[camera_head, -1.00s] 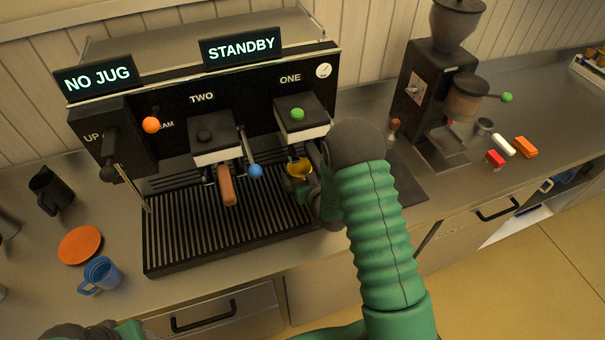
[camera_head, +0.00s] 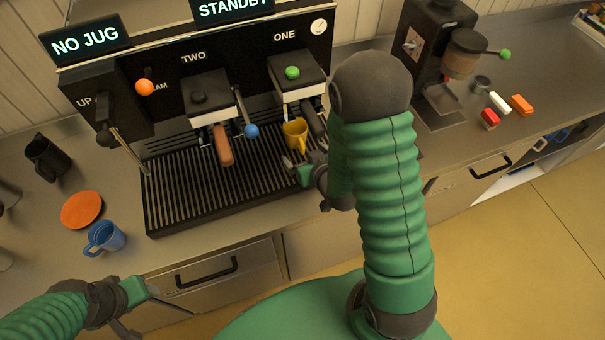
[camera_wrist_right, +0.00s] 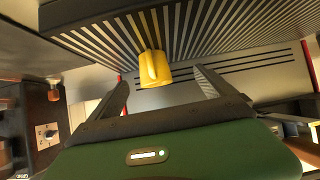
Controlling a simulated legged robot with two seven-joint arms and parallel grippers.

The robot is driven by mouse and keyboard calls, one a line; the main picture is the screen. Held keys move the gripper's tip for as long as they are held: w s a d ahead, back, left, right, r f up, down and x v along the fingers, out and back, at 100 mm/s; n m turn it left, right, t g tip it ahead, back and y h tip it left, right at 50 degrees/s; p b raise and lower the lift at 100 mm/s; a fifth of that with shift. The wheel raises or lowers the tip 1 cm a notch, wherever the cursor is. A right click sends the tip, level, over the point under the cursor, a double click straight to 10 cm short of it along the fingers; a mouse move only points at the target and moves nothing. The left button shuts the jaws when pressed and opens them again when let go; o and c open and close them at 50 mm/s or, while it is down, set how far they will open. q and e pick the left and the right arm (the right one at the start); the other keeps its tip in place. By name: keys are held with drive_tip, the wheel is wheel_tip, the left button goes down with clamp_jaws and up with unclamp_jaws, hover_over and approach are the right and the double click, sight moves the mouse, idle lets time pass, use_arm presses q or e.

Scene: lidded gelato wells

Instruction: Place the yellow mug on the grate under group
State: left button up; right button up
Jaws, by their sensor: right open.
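The yellow mug (camera_head: 294,134) is below the group marked ONE (camera_head: 296,80), over the right part of the slatted grate (camera_head: 185,190). It looks upright and resting on the slats, with its handle toward me. My right gripper (camera_head: 301,161) is open in front of the mug. In the right wrist view, the mug (camera_wrist_right: 154,69) is ahead of the two spread fingertips (camera_wrist_right: 162,76) with a gap, and nothing is gripped. My left gripper (camera_head: 165,312) is low at the left, in front of the counter, with its fingers apart and empty.
Group TWO's brown handle (camera_head: 223,145) and a blue-knobbed lever (camera_head: 251,130) project left of the mug. A blue mug (camera_head: 104,238), orange saucer (camera_head: 82,210) and black jug (camera_head: 47,157) stand left of the grate. The grinder (camera_head: 436,50) is at the right.

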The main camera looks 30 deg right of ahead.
drive_tip(key=s+a+r+n+g+y, duration=0.2)
drive_tip(key=s+a+r+g, duration=0.2)
drive_tip(key=s+a+g, duration=0.4)
drive_tip(key=shift+s+a+g, duration=0.3)
drive_tip(key=shift+s+a, duration=1.55)
drive_tip(key=shift+s, duration=0.75)
use_arm(q)
drive_tip(key=shift+s, duration=0.15)
use_arm(e)
drive_tip(key=shift+s+a+r, duration=0.1)
drive_tip(key=shift+r, duration=0.05)
use_arm(q)
drive_tip(key=shift+a, duration=0.3)
use_arm(e)
drive_tip(key=shift+a, duration=0.2)
use_arm(q)
drive_tip(key=shift+d, duration=0.2)
use_arm(e)
drive_tip(key=shift+d, duration=0.2)
use_arm(q)
drive_tip(key=shift+a, duration=0.1)
use_arm(e)
drive_tip(key=shift+a, duration=0.15)
